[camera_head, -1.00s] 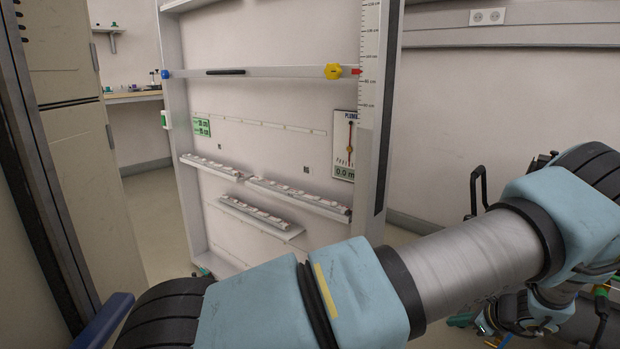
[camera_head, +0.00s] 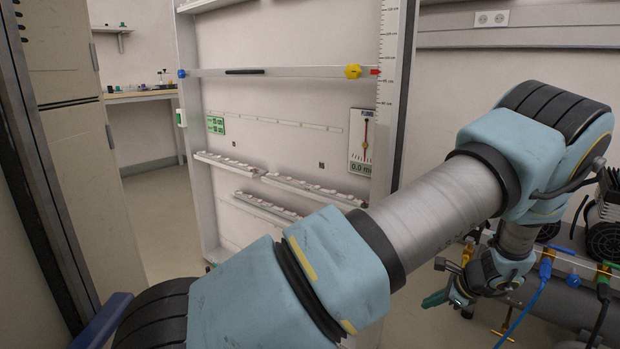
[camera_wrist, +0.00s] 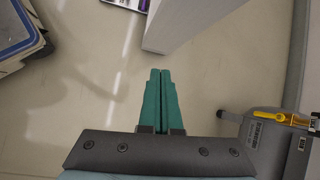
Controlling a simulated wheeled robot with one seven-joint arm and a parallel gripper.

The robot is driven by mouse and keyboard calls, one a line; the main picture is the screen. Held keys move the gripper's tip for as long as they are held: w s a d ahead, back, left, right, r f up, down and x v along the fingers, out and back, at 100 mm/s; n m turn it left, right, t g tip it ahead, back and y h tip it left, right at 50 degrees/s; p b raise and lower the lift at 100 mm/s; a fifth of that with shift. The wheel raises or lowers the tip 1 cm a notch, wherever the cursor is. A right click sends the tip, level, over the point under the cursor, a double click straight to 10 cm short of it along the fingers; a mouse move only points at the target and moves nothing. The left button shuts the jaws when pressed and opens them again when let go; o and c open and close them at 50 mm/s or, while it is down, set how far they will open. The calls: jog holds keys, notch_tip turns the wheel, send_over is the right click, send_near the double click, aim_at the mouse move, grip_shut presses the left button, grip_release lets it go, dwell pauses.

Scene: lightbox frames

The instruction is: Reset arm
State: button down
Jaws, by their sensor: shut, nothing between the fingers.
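My gripper (camera_wrist: 160,100) shows in the wrist view with its two green fingers pressed together and nothing between them, above bare floor. In the head view my gripper (camera_head: 438,298) is small, at the lower right, below my raised arm. My blue and grey arm crosses the front of the head view from lower left to right, and it hides the lower part of the frame behind it.
A tall white frame (camera_head: 408,100) with a crossbar (camera_head: 300,72), small ledges (camera_head: 310,190) and a gauge (camera_head: 362,140) stands ahead. Equipment with blue hoses (camera_head: 530,305) is at the right. A cabinet (camera_head: 70,150) stands at left. Bare floor (camera_head: 160,230) lies between cabinet and frame.

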jog(key=w+a+r+n+g+h, duration=0.1)
jog(key=a+r+n+g, duration=0.1)
jog(key=a+r+n, duration=0.6)
jog(key=w+a+r+n+g, duration=0.1)
jog(key=a+r+n+g, duration=0.2)
jog(key=a, duration=0.9)
jog(key=s+a+r+n+h, duration=0.2)
jog(key=s+a+r+n, duration=0.35)
jog(key=a, duration=0.35)
jog(key=s+a+r+n+h, duration=0.1)
jog(key=s+a+r+n, duration=0.45)
jog(key=a, duration=0.25)
notch_tip(320, 180, up, 29)
jog(key=p, duration=2.9)
jog(key=shift+a+n+t+p, duration=0.15)
jog(key=shift+n+t+p, duration=0.15)
jog(key=shift+n+t, duration=0.1)
jog(key=shift+s, duration=0.1)
